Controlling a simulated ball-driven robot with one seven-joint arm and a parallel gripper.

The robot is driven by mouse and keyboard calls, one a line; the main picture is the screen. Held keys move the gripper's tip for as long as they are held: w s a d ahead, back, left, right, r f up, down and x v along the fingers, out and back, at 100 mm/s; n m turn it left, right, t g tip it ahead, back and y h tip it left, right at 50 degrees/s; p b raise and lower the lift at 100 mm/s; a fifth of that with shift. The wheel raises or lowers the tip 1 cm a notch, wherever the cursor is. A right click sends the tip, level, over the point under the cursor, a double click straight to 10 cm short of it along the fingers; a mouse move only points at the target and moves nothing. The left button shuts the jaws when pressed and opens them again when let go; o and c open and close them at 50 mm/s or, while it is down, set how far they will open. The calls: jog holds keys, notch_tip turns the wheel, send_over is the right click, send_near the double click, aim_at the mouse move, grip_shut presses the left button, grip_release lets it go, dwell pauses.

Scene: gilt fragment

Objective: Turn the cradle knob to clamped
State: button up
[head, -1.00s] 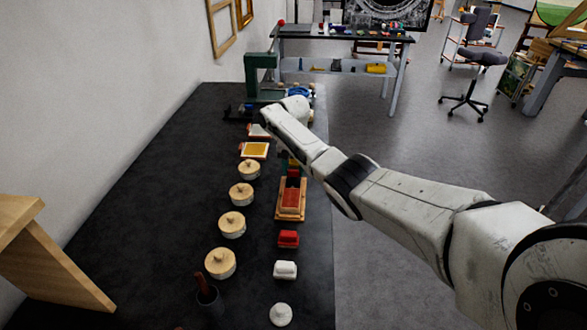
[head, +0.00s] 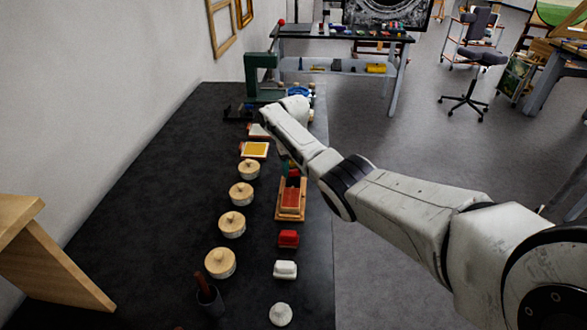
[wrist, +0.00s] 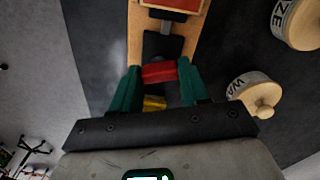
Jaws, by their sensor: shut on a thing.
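The wooden cradle (head: 279,212) stands near the right edge of the black bench with a red block (head: 290,201) on it. In the wrist view its wooden base (wrist: 135,42) runs up from between my fingers, and the red block (wrist: 178,4) shows at the top edge. My gripper (wrist: 159,68) has its green fingers shut on a red bar, the cradle knob (wrist: 159,73), at the cradle's far end. A yellow patch (wrist: 155,103) lies just below the knob. In the head view my arm hides most of the gripper. I cannot read any clamp marking.
Several lidded pots (head: 232,224) stand in a row left of the cradle. A red piece (head: 289,239) and a white one (head: 285,270) lie nearer. A yellow-centred tile (head: 254,150) and a green press (head: 262,80) stand farther back. Bare bench lies left of the pots.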

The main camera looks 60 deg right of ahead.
aim_at(294, 170)
jog(key=n, duration=1.3)
jog(key=shift+n, duration=0.4)
jog(key=shift+w, duration=0.1)
jog(key=o, duration=1.1)
jog(key=shift+c, duration=0.2)
notch_tip(294, 170, up, 11)
jog(key=b, duration=0.1)
jog(key=shift+f, duration=0.15)
dwell(0.3)
